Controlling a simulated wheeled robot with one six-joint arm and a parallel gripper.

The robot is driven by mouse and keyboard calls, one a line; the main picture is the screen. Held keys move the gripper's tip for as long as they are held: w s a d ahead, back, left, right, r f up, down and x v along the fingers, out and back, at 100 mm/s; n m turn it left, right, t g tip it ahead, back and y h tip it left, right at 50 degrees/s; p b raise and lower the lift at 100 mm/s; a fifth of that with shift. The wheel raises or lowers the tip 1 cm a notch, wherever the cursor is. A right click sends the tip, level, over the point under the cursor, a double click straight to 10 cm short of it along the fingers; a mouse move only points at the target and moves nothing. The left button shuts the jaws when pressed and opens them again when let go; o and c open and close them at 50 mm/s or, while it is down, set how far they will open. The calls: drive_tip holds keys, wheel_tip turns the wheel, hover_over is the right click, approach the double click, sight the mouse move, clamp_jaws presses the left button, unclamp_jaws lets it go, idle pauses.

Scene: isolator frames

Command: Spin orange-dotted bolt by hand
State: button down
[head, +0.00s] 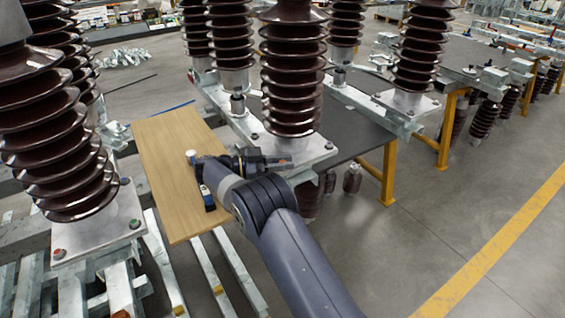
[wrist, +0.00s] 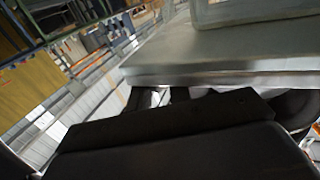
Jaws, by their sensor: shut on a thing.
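My gripper (head: 278,163) reaches in from the left at the front corner of the metal base plate (head: 318,153) under the middle brown insulator (head: 293,85). A small orange spot shows at its fingertips, where the orange-dotted bolt (head: 284,161) is; the fingers are shut on it and hide most of it. In the wrist view, the dark gripper body fills the bottom. Its fingers (wrist: 162,97) reach under the edge of the plate (wrist: 215,68), and the bolt cannot be made out there.
A wooden board (head: 165,150) lies left of my gripper. Another insulator stands on a plate (head: 98,230) with coloured bolts at left. A dark table (head: 350,130) with yellow legs is behind the plate. Grey floor (head: 440,240) is free at right.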

drive_tip(key=shift+r, duration=0.15)
drive_tip(key=c, duration=1.3)
unclamp_jaws()
